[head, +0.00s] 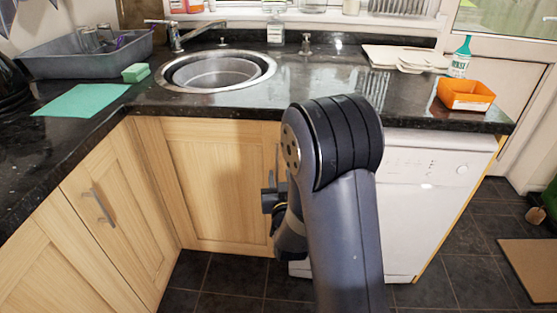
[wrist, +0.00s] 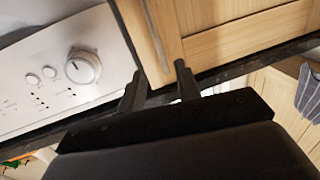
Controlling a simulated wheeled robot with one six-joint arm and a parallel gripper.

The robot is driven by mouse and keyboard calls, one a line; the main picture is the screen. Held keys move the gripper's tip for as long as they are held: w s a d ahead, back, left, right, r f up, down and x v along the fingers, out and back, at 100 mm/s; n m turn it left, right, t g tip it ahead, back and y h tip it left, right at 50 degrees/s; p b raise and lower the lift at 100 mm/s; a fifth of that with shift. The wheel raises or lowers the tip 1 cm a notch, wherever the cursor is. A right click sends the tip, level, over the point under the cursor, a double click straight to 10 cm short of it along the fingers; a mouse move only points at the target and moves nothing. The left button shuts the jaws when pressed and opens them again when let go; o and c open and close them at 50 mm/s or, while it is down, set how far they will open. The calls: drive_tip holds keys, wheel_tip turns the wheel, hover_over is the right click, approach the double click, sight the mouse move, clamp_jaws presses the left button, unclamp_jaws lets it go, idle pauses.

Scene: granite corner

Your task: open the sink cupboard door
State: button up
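The sink cupboard door (head: 210,185) is a light wood panel under the sink, and it looks shut. Its upright metal bar handle (head: 277,160) is near the door's right edge, partly hidden by my arm. In the head view my gripper (head: 268,197) is in front of the door's right side, partly behind my arm.
A white dishwasher (head: 430,180) stands right of the door; its dial (wrist: 83,67) is near my gripper in the wrist view. Another cupboard door (head: 110,210) with a handle meets at the left corner. The dark worktop (head: 330,100) overhangs. Tiled floor (head: 235,275) in front looks clear.

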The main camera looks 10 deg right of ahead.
sight(277, 158)
drive_tip(key=w, duration=0.5)
drive_tip(key=w+d, duration=0.1)
drive_tip(key=w, duration=0.2)
drive_tip(key=shift+c, duration=0.2)
clamp_jaws()
